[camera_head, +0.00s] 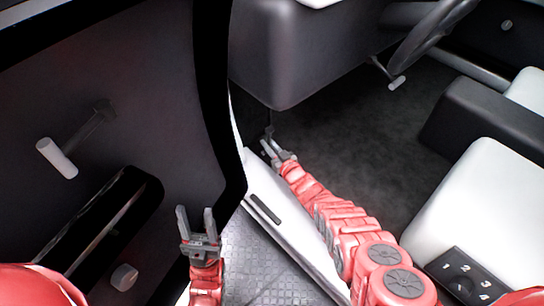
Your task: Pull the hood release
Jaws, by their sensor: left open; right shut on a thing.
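My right gripper (271,150) reaches through the door opening to the lower left edge of the dashboard. It is shut on a small dark piece there, which looks like the hood release lever (269,131). The lever is small and partly hidden by the fingers, so how far it is pulled cannot be told. My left gripper (196,218) is open and empty, fingers pointing up, beside the inner side of the open car door (150,60).
The door carries a white-ended handle (57,158), a dark pocket (110,215) and a knob (124,277). The steering wheel (430,35) and a pale seat (475,200) with numbered buttons (465,278) are to the right. The dark footwell floor (350,130) is clear.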

